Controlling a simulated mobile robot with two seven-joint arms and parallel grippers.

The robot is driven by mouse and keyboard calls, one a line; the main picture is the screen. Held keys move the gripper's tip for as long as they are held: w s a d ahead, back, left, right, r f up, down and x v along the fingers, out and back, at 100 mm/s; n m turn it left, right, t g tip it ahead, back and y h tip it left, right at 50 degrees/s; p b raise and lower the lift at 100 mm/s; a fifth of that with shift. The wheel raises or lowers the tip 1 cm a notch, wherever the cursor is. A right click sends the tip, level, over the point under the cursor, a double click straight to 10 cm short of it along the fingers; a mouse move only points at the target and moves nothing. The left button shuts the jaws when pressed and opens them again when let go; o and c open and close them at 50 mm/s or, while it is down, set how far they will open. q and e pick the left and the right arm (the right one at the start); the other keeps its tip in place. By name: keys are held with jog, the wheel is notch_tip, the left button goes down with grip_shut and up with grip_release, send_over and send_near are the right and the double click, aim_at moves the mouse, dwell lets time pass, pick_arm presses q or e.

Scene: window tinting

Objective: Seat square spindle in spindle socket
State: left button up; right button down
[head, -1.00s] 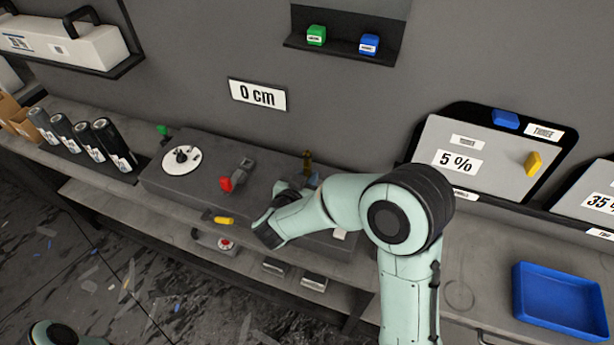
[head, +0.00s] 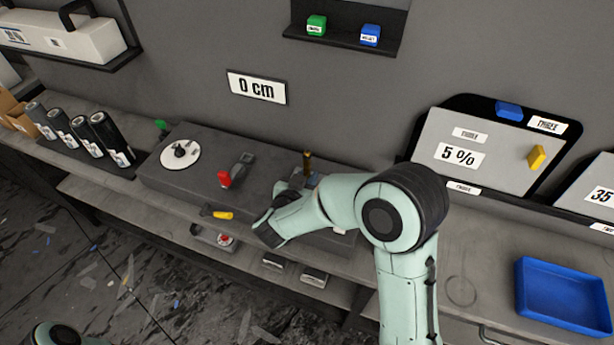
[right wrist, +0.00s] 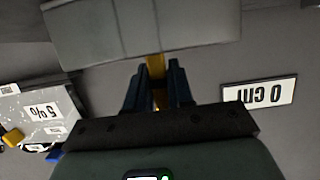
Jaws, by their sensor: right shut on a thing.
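My right gripper (right wrist: 159,88) has its dark blue fingers closed on the brass-coloured square spindle (right wrist: 155,66), which shows between them in the right wrist view. In the head view the spindle (head: 307,162) stands roughly upright above the grey bench block (head: 205,190). There my right gripper (head: 313,181) is mostly hidden behind my own wrist and forearm. I cannot make out the spindle socket, and the spindle's lower end is hidden. A grey block fills the top of the right wrist view, close to the spindle; I cannot tell whether they touch. My left gripper is out of view.
A white disc (head: 181,156) and a red-handled part (head: 226,178) sit on the block. Dark rolls (head: 108,138) stand at left.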

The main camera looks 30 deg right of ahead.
jog(key=shift+f, duration=0.45)
jog(key=c, duration=0.9)
grip_release()
jog(key=shift+f, duration=0.1)
jog(key=v, duration=1.3)
jog(key=shift+a+r+b, duration=0.25)
jog(key=shift+r+b, duration=0.05)
jog(key=shift+b, duration=0.1)
